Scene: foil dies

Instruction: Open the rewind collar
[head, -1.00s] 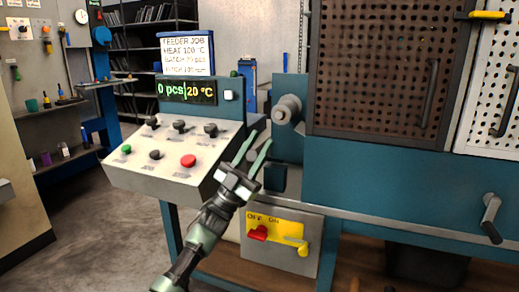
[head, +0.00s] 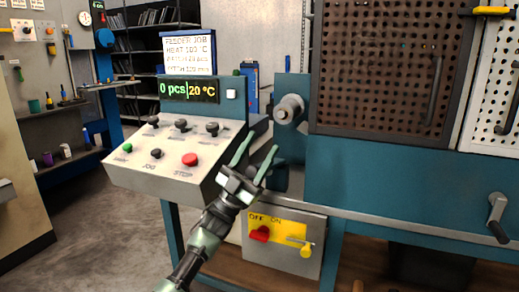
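A grey round collar-like part (head: 290,108) sticks out from the upright teal post at the machine's left end. No label on it is readable, so I cannot tell for certain that it is the rewind collar. My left gripper (head: 261,145) is in front of the machine, below and to the left of this part in the picture. Its two greenish fingers are spread apart with nothing between them. It appears clear of the grey part. My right gripper is not in view.
A sloped control box (head: 175,165) with several knobs and a red stop button stands at left. Below is a grey switch box (head: 285,262) with a red knob and yellow handle. A perforated brown guard (head: 385,65) and a crank (head: 496,215) are at right. Floor is open at left.

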